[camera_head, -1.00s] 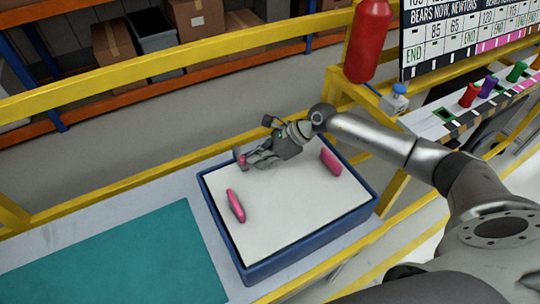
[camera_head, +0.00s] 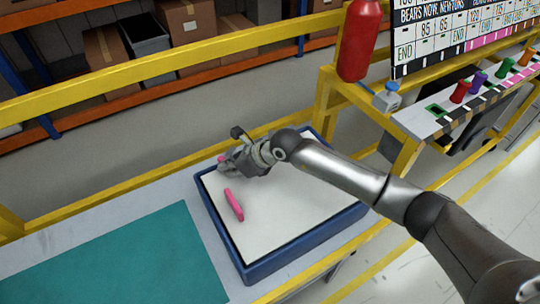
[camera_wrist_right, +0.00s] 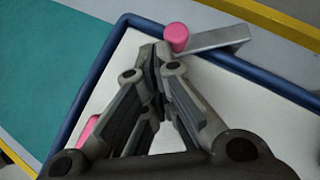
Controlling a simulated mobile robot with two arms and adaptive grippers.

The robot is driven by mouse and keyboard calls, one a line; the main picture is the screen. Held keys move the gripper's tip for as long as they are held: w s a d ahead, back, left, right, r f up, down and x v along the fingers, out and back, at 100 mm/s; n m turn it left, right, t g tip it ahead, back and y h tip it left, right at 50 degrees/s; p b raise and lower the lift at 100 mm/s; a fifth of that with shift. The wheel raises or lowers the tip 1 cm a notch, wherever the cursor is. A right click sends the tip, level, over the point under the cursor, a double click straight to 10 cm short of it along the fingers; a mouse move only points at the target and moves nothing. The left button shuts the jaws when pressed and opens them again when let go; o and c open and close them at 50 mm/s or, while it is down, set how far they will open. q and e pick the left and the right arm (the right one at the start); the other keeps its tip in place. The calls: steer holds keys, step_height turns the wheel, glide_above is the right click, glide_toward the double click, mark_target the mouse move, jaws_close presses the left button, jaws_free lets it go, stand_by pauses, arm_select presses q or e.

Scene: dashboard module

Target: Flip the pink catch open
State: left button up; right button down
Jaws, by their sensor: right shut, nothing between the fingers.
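The pink catch (camera_wrist_right: 177,37) shows in the wrist view as a pink round tip on a flat grey bar, along the blue-edged tray's rim. In the head view only a bit of its pink tip (camera_head: 222,158) shows at the tray's far left edge; my gripper hides the rest. My right gripper (camera_head: 226,168) is shut and empty. In the wrist view its fingertips (camera_wrist_right: 158,52) are just left of the pink tip; I cannot tell whether they touch it. My left gripper is not in view.
A pink bar (camera_head: 233,204) stands on the white panel of the blue tray (camera_head: 262,268). A teal mat (camera_head: 120,262) lies to the left. A yellow rail (camera_head: 120,190) runs behind the tray. A red cylinder (camera_head: 360,40) stands at the back right.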

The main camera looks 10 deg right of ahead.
steer(key=shift+w+a+f+b, duration=0.1)
steer(key=shift+w+a+b, duration=0.05)
steer(key=shift+a+b, duration=0.4)
steer(key=shift+w+a+f+b, duration=0.1)
steer(key=shift+a+b, duration=0.25)
steer(key=shift+a, duration=0.3)
steer(key=shift+w+a+r, duration=0.1)
steer(key=shift+a, duration=0.1)
steer(key=shift+r, duration=0.1)
steer(key=shift+d, duration=0.1)
